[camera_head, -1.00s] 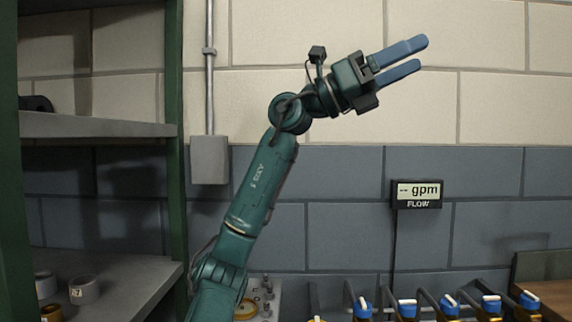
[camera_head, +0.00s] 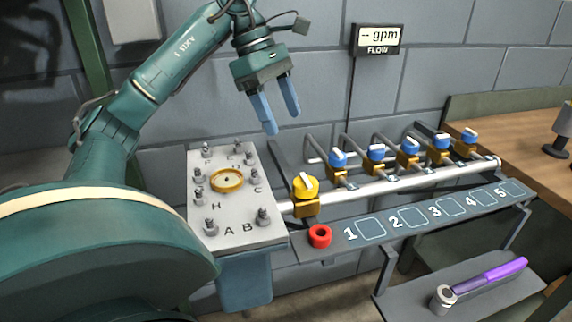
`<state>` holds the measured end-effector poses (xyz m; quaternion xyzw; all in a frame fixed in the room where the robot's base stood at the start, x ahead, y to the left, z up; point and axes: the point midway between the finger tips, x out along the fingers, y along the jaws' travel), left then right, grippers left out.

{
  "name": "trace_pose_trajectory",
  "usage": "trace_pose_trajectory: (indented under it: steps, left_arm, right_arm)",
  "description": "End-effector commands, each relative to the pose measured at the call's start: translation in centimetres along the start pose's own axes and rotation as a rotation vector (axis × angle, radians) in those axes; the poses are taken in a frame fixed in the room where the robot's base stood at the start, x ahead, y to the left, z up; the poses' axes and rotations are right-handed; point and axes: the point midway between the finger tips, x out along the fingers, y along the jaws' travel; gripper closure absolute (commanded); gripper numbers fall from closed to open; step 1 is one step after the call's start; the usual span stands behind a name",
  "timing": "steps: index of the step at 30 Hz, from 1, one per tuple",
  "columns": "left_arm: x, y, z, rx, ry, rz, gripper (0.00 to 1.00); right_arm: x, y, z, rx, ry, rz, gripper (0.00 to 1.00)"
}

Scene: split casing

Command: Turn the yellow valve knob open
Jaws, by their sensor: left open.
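The yellow valve knob (camera_head: 305,186) sits on a brass valve body at the left end of the pipe, beside the grey plate with bolts. A pale bar mark runs across its top. My left gripper (camera_head: 283,121) is open and empty. Its two blue fingers point down, above and a little left of the yellow knob, apart from it. The flow display (camera_head: 378,39) on the wall reads "-- gpm". My right gripper is not in view.
Several blue-handled valves (camera_head: 376,153) line the pipe to the right. The grey plate (camera_head: 238,235) bears lettered bolts and a brass ring. A purple-handled tool (camera_head: 490,277) lies on a lower shelf.

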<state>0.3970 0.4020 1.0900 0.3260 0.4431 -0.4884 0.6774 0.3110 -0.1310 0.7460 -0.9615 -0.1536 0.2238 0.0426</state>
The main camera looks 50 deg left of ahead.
Motion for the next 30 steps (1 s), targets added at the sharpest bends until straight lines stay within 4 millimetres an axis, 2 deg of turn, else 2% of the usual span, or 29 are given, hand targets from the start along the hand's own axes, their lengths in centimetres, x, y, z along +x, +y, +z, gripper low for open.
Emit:
trace_pose_trajectory:
  steps: [5, 15, 21, 25, 30]
  left_arm:
    - [1.7, -0.2, -0.4, 0.006, 0.017, -0.016, 0.34]
    - [8.7, -0.4, -0.5, 0.005, 0.016, -0.016, 0.34]
    - [11.8, -0.3, -0.4, 0.005, 0.013, -0.014, 0.34]
    - [12.8, -0.3, -0.4, 0.004, 0.013, -0.012, 0.34]
    - [13.3, -0.3, -0.4, 0.005, 0.012, -0.012, 0.34]
  right_arm:
    - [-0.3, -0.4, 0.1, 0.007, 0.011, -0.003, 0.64]
    - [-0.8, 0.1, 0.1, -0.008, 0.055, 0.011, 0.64]
    - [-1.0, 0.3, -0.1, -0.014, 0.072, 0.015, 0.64]
    - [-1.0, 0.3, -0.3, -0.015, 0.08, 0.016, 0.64]
    - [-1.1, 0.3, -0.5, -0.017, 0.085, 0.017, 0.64]
